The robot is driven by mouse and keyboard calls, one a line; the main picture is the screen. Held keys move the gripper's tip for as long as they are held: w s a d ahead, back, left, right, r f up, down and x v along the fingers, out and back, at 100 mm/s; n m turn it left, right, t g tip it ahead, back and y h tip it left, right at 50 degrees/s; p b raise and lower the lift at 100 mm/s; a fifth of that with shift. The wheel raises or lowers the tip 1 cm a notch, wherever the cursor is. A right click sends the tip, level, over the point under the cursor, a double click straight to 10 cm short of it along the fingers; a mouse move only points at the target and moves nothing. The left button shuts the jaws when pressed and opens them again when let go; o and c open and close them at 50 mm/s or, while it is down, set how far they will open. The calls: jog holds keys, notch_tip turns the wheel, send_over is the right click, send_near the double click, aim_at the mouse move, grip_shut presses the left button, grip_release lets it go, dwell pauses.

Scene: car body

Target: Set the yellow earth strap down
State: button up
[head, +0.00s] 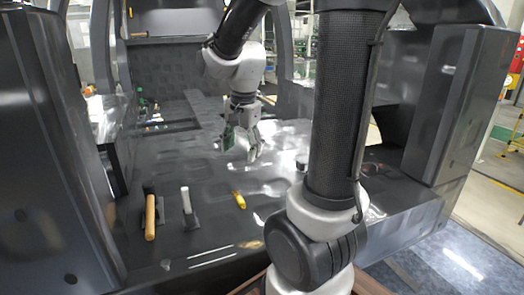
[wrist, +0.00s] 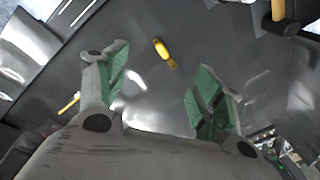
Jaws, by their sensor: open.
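The yellow earth strap (head: 239,200) lies on the dark floor panel of the car body, near its front middle. In the wrist view the strap (wrist: 165,53) shows beyond the fingertips, between the two fingers, with bare panel around it. My gripper (head: 242,146) is open and empty, with its green-padded fingers apart. It hangs above the panel, farther back than the strap and clear of it. The fingers (wrist: 160,80) also show spread in the wrist view.
A tan-handled tool (head: 150,217) and a white-handled tool (head: 186,200) lie to the left of the strap. A small dark round item with a light top (head: 302,162) is on the right. Dark body pillars stand at both sides. The panel around the strap is clear.

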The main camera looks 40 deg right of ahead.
jog(key=s+a+r+n+t, duration=0.1)
jog(key=s+r+n, duration=0.2)
jog(key=s+n, duration=0.3)
jog(key=s+a+r+n+t, duration=0.1)
jog(key=s+r+n, duration=0.2)
jog(key=s+n, duration=0.4)
jog(key=shift+s+r+t, duration=0.3)
jog(key=shift+s, duration=0.45)
jog(key=shift+a, duration=0.1)
